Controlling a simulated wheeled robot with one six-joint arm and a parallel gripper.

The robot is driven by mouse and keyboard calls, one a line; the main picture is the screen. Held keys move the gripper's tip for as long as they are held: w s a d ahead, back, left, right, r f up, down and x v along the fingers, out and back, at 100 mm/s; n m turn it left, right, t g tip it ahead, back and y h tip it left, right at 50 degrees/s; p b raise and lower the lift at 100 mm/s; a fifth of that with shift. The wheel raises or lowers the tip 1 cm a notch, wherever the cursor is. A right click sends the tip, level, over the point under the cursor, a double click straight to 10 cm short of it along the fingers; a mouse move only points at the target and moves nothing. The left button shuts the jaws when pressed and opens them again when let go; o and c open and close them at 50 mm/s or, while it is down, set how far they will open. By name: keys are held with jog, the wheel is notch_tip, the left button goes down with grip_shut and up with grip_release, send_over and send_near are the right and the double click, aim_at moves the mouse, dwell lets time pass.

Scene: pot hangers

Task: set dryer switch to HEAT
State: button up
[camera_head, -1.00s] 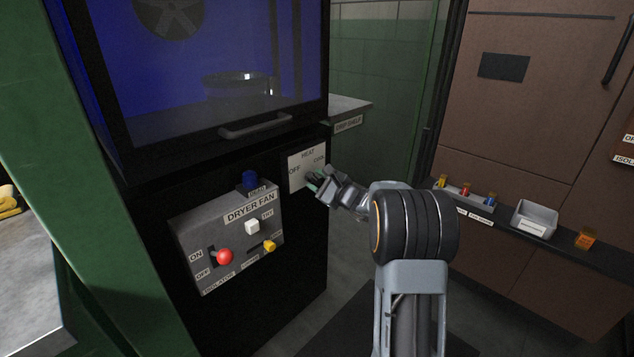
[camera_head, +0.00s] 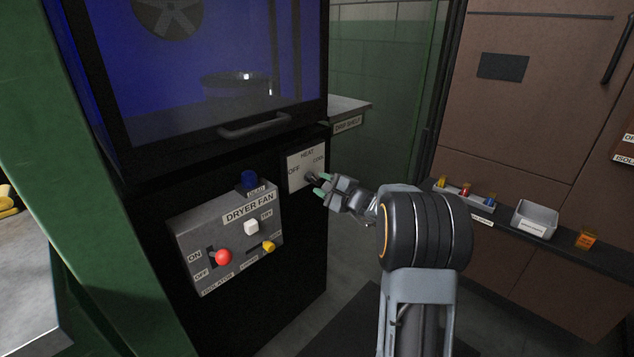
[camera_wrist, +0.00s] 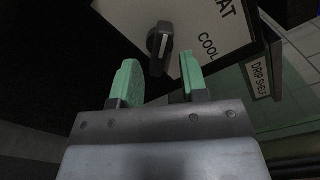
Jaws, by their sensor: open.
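The dryer switch is a black rotary knob (camera_head: 311,178) on a white plate (camera_head: 306,160) marked OFF, HEAT and COOL. In the wrist view the knob (camera_wrist: 159,41) has a pale pointer line, and COOL is readable on the plate (camera_wrist: 205,20). My gripper (camera_head: 323,186) is open, with its green fingertips just right of the knob in the head view. In the wrist view the fingers (camera_wrist: 157,80) are apart, with the knob just beyond the gap between them. I see no contact. Which label the pointer faces I cannot tell for sure.
A grey DRYER FAN box (camera_head: 229,237) with a red knob (camera_head: 223,257), white button, yellow lever and blue-topped part sits left of the plate. The dryer door handle (camera_head: 254,126) is above. A shelf (camera_head: 557,235) with small items runs along the right.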

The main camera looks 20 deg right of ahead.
jog(key=n, duration=0.2)
jog(key=shift+n, duration=0.3)
jog(key=m+p, duration=0.3)
jog(key=shift+r, duration=0.3)
jog(key=m+p, duration=0.1)
jog(key=m, duration=0.1)
jog(key=shift+m+p, duration=0.3)
jog(key=shift+m, duration=0.1)
jog(key=shift+f+m, duration=0.25)
jog(key=shift+m, duration=0.35)
jog(key=shift+w+a+f, duration=0.1)
jog(key=shift+w, duration=0.05)
